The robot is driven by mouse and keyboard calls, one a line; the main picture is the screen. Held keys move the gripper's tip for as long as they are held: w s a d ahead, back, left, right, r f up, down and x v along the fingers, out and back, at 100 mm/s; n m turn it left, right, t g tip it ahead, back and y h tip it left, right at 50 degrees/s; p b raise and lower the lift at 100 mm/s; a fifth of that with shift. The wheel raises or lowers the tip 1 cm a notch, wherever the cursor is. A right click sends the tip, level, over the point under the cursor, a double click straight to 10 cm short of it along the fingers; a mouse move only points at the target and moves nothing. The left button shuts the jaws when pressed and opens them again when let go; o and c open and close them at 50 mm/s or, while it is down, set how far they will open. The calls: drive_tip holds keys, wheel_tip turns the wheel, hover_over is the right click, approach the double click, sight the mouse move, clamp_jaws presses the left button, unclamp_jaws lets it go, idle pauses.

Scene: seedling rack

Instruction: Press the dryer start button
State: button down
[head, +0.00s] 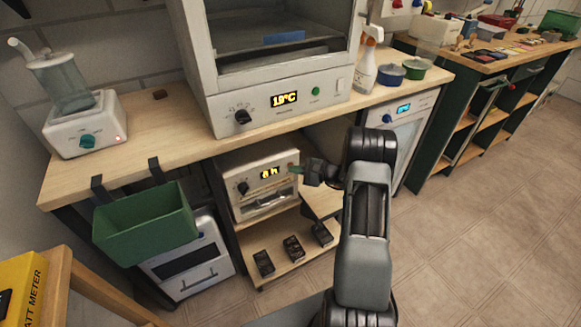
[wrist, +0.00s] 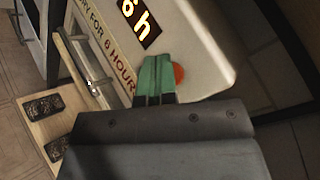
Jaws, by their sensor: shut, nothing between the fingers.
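The dryer (head: 250,200) is a small cream-coloured box on the shelf under the bench, with a dark knob, a lit display (head: 270,173) and a slotted front. In the wrist view the display (wrist: 138,22) reads "6 h" above lettering about drying for 6 hours. An orange-red round button (wrist: 179,75) shows beside my gripper's green fingertips, partly hidden by them. My gripper (wrist: 155,78) is shut and empty, its tips at the dryer's front panel right by the button. I cannot tell whether they touch it. In the head view my gripper (head: 298,169) reaches the panel's right side.
Above stands a large cabinet (head: 285,103) showing 19°C with a green button. A green bin (head: 146,225) hangs at the bench's left edge. Several black items (head: 293,247) lie on the low shelf below the dryer. The floor (head: 470,225) at right is clear.

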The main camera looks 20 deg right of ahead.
drive_tip(key=shift+s, duration=0.1)
drive_tip(key=shift+s+d, duration=0.1)
drive_tip(key=shift+s, duration=0.6)
drive_tip(key=shift+s+d+p, duration=0.15)
drive_tip(key=shift+s+p, duration=0.05)
drive_tip(key=shift+s, duration=1.05)
drive_tip(key=shift+s+d+p, duration=0.1)
drive_tip(key=shift+s+p, duration=0.1)
drive_tip(key=shift+s, duration=1)
